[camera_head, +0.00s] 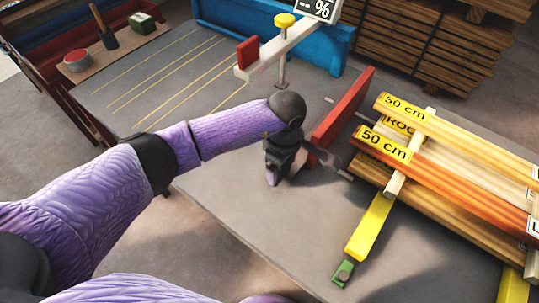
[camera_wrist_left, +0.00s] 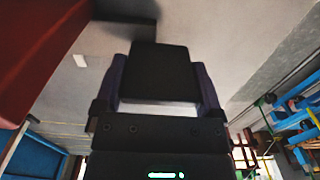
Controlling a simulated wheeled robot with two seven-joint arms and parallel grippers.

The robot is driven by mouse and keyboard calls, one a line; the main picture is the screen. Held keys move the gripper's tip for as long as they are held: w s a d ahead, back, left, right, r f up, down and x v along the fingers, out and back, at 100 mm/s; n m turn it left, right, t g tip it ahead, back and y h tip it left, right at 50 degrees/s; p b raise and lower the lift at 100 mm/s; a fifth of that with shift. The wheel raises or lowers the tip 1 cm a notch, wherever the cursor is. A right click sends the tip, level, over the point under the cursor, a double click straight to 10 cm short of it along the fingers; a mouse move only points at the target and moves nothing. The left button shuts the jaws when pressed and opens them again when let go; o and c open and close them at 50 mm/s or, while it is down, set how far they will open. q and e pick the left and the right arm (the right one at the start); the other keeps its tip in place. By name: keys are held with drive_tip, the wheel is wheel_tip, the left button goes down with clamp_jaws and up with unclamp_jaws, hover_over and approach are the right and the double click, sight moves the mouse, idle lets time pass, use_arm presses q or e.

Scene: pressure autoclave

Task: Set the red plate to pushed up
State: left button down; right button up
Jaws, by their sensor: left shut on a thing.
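The red plate (camera_head: 342,108) stands on edge, slanting, over the grey table beside the stacked beams. Its red surface also appears to fill the upper left of the left wrist view (camera_wrist_left: 35,50), very close. My left gripper (camera_head: 284,158) is just left of the plate's lower end. In the left wrist view, the purple fingers (camera_wrist_left: 160,85) close on a dark block (camera_wrist_left: 160,70). How this block joins the plate is hidden. My right gripper is not in view.
Beams labelled "50 cm" (camera_head: 405,108) lie right of the plate, with a yellow bar (camera_head: 368,226) jutting out. A pale bar with a yellow knob (camera_head: 285,20) and a red block (camera_head: 248,52) stands behind. The table (camera_head: 225,195) is clear below the gripper.

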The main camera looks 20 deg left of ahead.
use_arm(q)
drive_tip(key=d, duration=0.2)
drive_tip(key=s+d, duration=0.1)
drive_tip(key=d, duration=0.1)
drive_tip(key=s+d, duration=0.1)
drive_tip(key=d, duration=0.1)
drive_tip(key=shift+s+d, duration=0.2)
drive_tip(key=shift+d, duration=0.1)
unclamp_jaws()
wheel_tip(320, 180, up, 10)
drive_tip(key=p, duration=0.2)
